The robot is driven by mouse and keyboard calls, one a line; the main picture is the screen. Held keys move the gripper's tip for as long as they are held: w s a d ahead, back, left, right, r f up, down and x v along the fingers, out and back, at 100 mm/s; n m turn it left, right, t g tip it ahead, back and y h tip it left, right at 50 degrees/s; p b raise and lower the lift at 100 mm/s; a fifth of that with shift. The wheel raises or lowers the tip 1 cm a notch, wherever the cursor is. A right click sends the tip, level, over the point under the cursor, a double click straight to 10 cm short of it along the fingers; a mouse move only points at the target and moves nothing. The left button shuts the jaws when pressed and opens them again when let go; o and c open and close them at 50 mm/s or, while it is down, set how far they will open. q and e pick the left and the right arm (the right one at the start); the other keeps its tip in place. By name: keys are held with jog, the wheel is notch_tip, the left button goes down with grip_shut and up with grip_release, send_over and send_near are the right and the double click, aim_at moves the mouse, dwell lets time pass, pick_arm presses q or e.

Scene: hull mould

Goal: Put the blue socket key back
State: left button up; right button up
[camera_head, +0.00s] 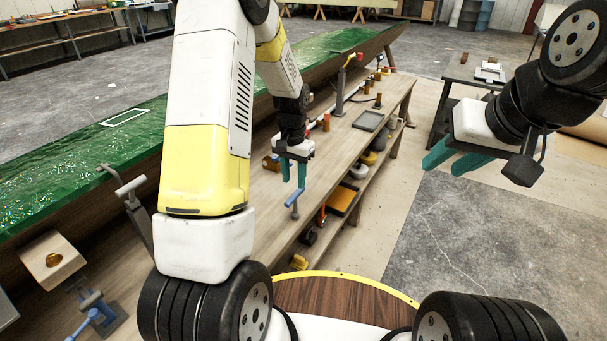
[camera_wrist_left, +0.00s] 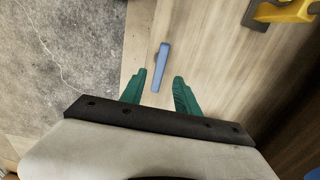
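The fingertips are close to the blue bar; I cannot tell the exact gap. My right gripper (camera_head: 452,163) is open and empty, above the floor at the right, away from the bench.
A second blue-handled tool (camera_head: 82,322) is on a grey block at lower left. The green hull mould (camera_head: 120,125) runs along the bench's left. A grey tray (camera_head: 368,120) and several small items stand farther along the bench. A yellow tool (camera_wrist_left: 290,12) lies nearby.

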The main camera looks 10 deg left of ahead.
pick_arm(q)
jog(key=s+r+n+t, duration=0.1)
jog(key=s+r, duration=0.2)
jog(key=r, duration=0.3)
jog(key=s+r+t+h, duration=0.1)
jog(key=s+r, duration=0.2)
jog(key=r, duration=0.4)
jog(key=s+r+n+t, duration=0.1)
jog(key=s+r, duration=0.3)
jog(key=r, duration=0.2)
jog(key=s+d+r+t, duration=0.1)
jog(key=s+r, duration=0.2)
jog(key=s, duration=0.4)
jog(key=s+d+r+n+t+h, duration=0.1)
jog(key=s+r+t, duration=0.1)
jog(key=s+r, duration=0.2)
jog(key=s, duration=0.3)
jog(key=shift+d, duration=0.15)
